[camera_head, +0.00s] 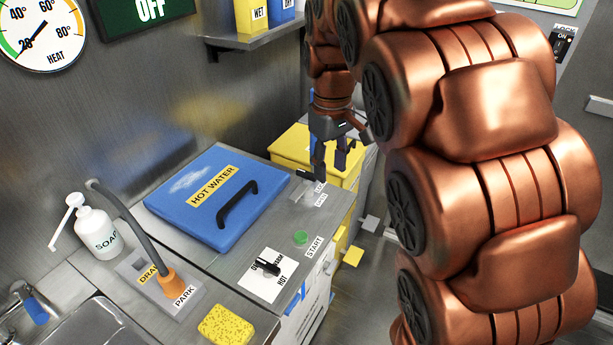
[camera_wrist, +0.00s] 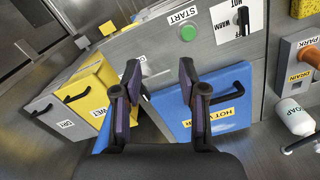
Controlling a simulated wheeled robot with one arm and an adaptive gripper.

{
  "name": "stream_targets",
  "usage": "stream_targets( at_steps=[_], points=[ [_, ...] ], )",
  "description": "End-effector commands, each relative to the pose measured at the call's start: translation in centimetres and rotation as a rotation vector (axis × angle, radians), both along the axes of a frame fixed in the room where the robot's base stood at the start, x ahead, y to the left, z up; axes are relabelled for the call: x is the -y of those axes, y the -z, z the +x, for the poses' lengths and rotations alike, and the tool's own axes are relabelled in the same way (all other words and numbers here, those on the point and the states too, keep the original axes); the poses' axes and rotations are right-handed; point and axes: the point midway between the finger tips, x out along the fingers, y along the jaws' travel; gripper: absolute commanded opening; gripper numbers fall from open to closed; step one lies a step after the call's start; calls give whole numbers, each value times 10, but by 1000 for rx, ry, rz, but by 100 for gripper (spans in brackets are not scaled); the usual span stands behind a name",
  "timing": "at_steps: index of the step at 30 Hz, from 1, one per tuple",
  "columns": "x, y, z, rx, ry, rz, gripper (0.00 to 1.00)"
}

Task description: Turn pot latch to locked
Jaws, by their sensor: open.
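A small grey latch (camera_head: 304,175) with white text labels (camera_head: 320,193) sits at the right end of the steel counter, beside the blue HOT WATER lid (camera_head: 208,195). Its exact turn position is too small to tell. My gripper (camera_head: 330,163) hangs over that counter corner, fingers pointing down, very close to the latch; whether it touches cannot be told. In the wrist view my gripper (camera_wrist: 162,78) is open with nothing seen between its purple-padded fingers. A white label (camera_wrist: 145,67) shows there beside the left finger, and the latch itself is not clearly visible.
A black lid handle (camera_head: 238,205), green START button (camera_head: 301,237) and WARM/HOT switch plate (camera_head: 267,277) are nearby on the counter. Yellow (camera_wrist: 98,92) and grey (camera_wrist: 57,120) bins stand beyond the counter's end. A soap bottle (camera_head: 98,232) stands farther left.

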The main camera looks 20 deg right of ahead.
Motion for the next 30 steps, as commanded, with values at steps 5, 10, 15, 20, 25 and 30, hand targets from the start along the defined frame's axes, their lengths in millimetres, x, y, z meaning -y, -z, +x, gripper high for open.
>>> stream_targets(
  at_steps=[5, 10, 15, 20, 25, 30],
  points=[
    [1, 16, 52, 18, -117, 3, 42],
    [-1, 30, 95, 29, -237, 8, 42],
    [-4, 40, 124, 42, -330, 14, 42],
    [-5, 43, 136, 47, -372, 18, 42],
    [-6, 46, 136, 47, -378, 19, 42],
    [-6, 56, 136, 44, -377, 19, 42]
  ],
)
